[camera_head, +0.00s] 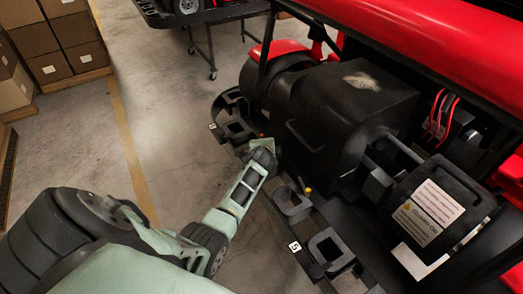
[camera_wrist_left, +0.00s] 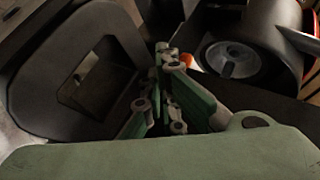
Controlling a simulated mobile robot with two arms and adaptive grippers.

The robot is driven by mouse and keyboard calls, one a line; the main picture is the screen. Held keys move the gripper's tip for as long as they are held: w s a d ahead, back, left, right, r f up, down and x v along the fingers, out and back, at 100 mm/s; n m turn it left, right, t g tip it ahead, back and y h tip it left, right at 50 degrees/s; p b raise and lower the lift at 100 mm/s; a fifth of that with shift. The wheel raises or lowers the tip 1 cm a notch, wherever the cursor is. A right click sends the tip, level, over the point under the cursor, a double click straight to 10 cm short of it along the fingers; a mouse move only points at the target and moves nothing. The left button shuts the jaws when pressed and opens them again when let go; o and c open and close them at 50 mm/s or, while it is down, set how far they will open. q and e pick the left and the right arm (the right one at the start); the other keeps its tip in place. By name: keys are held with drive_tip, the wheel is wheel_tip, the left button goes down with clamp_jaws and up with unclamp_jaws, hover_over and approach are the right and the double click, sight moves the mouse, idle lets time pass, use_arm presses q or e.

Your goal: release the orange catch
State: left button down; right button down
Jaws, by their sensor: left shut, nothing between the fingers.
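My left gripper (camera_head: 262,150) is at the side of the black kart, low beside its black housing. In the left wrist view the fingers (camera_wrist_left: 168,75) are together and hold nothing. A small orange piece (camera_wrist_left: 188,61), which looks like the orange catch, shows just beyond and right of the fingertips, partly hidden by them. I cannot tell whether the fingers touch it. In the head view I cannot make the catch out clearly near my gripper. My right gripper is not in view.
A dark frame with a square opening (camera_wrist_left: 62,95) is left of the fingers, and a round grey disc (camera_wrist_left: 232,58) is to their right. The black housing (camera_head: 345,110) and red bodywork (camera_head: 430,40) rise beside my arm. Bare floor (camera_head: 170,110) lies left; boxes (camera_head: 60,40) stand beyond.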

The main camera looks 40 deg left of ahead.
use_arm(q)
drive_tip(key=shift+d, duration=0.1)
drive_tip(key=shift+s+d+r+p, duration=0.1)
drive_tip(key=shift+s+d+p, duration=0.15)
drive_tip(key=shift+d, duration=0.35)
drive_tip(key=shift+s+d+p, duration=0.15)
drive_tip(key=shift+d+p, duration=0.1)
drive_tip(key=shift+d, duration=0.3)
drive_tip(key=shift+s+d+p, duration=0.15)
drive_tip(key=shift+s+d, duration=0.1)
drive_tip(key=shift+d, duration=0.35)
drive_tip(key=shift+s+d+p, duration=0.15)
drive_tip(key=shift+s+d, duration=0.05)
drive_tip(key=shift+d, duration=0.35)
drive_tip(key=shift+s+d+r, duration=0.1)
drive_tip(key=shift+s+d, duration=0.05)
drive_tip(key=shift+d, duration=0.35)
drive_tip(key=shift+s+d+r+p, duration=0.15)
drive_tip(key=shift+s+d, duration=0.15)
drive_tip(key=shift+d, duration=0.45)
drive_tip(key=shift+s+d+f+p, duration=0.1)
drive_tip(key=shift+s+d+p, duration=0.2)
drive_tip(key=shift+d, duration=0.5)
drive_tip(key=shift+s+d+r+p, duration=0.1)
drive_tip(key=shift+s+d, duration=0.25)
drive_tip(key=shift+d, duration=0.4)
